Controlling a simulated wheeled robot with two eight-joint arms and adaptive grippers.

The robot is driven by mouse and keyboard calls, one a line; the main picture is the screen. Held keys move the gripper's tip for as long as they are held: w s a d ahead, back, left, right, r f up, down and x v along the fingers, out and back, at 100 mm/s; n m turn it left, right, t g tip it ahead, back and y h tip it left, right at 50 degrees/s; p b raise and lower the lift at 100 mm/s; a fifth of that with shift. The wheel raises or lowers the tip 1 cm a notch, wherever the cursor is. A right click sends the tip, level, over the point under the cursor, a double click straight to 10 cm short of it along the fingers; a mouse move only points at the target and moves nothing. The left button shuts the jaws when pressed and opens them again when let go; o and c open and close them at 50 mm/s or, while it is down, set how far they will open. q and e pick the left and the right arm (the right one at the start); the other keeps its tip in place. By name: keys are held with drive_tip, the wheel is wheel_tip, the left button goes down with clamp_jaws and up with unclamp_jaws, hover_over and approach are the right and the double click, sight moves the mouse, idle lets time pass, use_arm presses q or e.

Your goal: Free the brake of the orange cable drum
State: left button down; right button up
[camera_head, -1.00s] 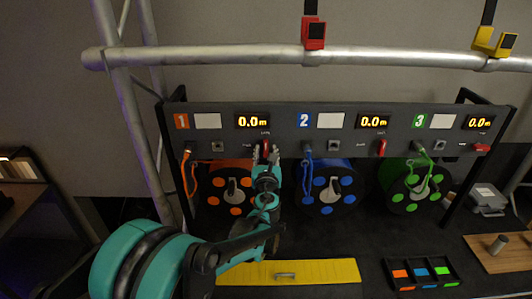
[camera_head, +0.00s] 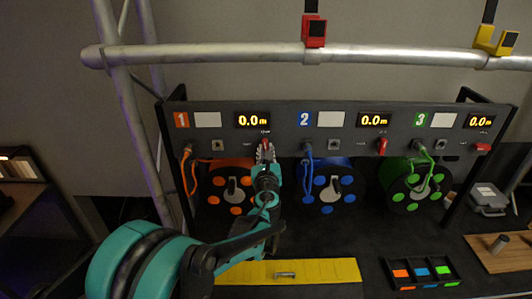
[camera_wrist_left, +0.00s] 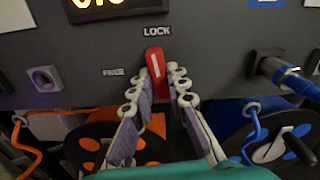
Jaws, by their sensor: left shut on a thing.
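The orange cable drum (camera_head: 218,197) stands at the left under the panel, partly hidden by my left arm. Its red brake lever (camera_wrist_left: 155,65) points up at the word LOCK in the left wrist view; the word FREE is to its left. The lever's tip shows in the head view (camera_head: 265,144). My left gripper (camera_head: 265,155) is shut on this lever, with one finger on each side of it, also seen in the left wrist view (camera_wrist_left: 158,90). My right gripper is not in view.
The blue drum (camera_head: 322,203) and green drum (camera_head: 397,208) stand to the right, with red levers (camera_head: 382,146) above. An orange cable (camera_head: 185,170) hangs from the panel (camera_head: 285,122). A yellow plate (camera_head: 325,272) and a black tray (camera_head: 390,287) lie in front.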

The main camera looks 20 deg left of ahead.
use_arm(q)
drive_tip(key=shift+f+n+b, duration=0.1)
drive_tip(key=shift+n+b, duration=1.4)
drive_tip(key=shift+n, duration=6.7)
drive_tip(key=c, duration=1.5)
unclamp_jaws()
drive_tip(key=shift+s, duration=0.1)
